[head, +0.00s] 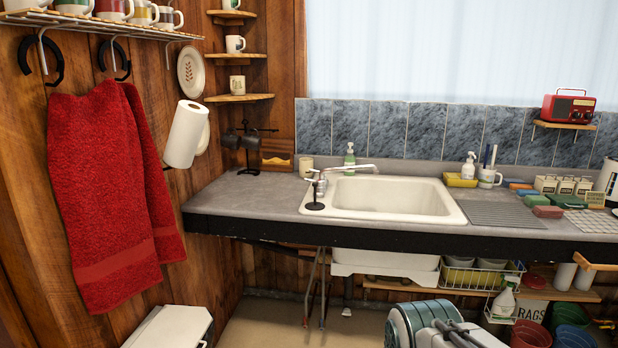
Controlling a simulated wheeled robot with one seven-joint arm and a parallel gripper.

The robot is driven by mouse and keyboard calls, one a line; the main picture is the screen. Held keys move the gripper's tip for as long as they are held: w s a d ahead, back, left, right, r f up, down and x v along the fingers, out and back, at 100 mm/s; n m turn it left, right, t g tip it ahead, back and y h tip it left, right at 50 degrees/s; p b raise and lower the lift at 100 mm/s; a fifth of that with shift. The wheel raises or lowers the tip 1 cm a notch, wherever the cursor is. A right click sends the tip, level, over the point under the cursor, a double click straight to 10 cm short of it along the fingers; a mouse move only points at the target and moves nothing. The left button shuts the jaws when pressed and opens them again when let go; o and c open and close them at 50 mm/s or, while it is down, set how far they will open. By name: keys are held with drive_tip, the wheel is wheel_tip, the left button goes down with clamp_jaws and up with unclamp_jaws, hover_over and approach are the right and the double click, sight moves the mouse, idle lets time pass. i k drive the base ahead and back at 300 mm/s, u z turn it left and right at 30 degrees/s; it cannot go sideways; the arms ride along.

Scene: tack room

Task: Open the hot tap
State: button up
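A chrome tap (345,168) stands at the left end of the cream sink (392,197), and its spout reaches right over the basin. Small handle parts (318,184) show at the tap's base, but they are too small to tell hot from cold or whether either is open. No running water can be made out. What seems to be part of my own arm shows at the bottom edge, well below and to the right of the tap. I cannot make out my gripper's fingers.
The grey counter (245,195) is mostly clear left of the sink, with a black mug stand (249,150) behind. A green soap bottle (349,158) stands behind the tap. Red towels (110,190) and a paper roll (186,134) hang left. Pipes (314,285) run beneath the counter.

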sight(319, 182)
drive_tip(key=u, duration=0.05)
drive_tip(key=i, duration=2.45)
drive_tip(key=u, duration=0.05)
